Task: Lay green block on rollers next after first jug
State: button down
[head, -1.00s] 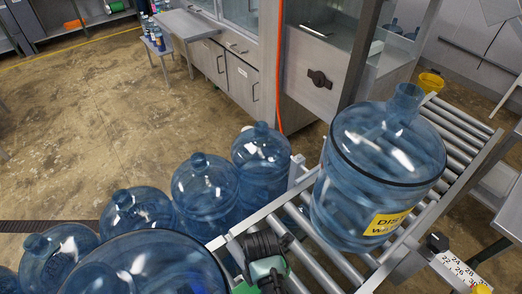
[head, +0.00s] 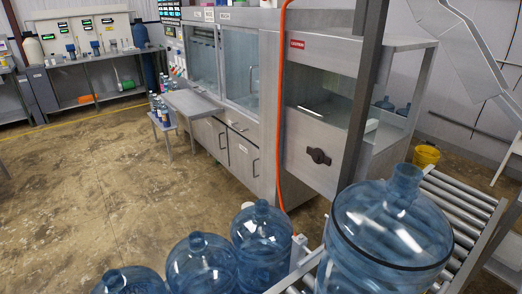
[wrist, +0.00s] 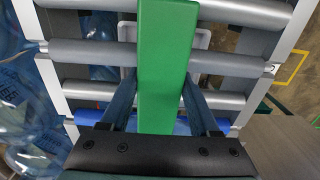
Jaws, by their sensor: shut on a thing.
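In the wrist view the green block (wrist: 164,60) is a long bar between the two fingers of my gripper (wrist: 158,100). My gripper is shut on it. The block hangs over the grey rollers (wrist: 90,54), pointing across them; I cannot tell whether it touches them. In the head view a large blue jug (head: 385,235) stands on the roller conveyor (head: 465,200) at the lower right. My gripper and the block are out of the head view.
Several blue jugs (head: 200,265) stand along the left of the conveyor. A steel cabinet (head: 320,110) with a glass-fronted chamber stands behind it. A yellow bucket (head: 426,157) is past the far end. Open floor (head: 90,180) lies at the left.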

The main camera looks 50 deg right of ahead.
jog(key=shift+f, duration=0.1)
jog(key=shift+c, duration=0.2)
grip_release()
notch_tip(320, 180, up, 13)
dwell(0.4)
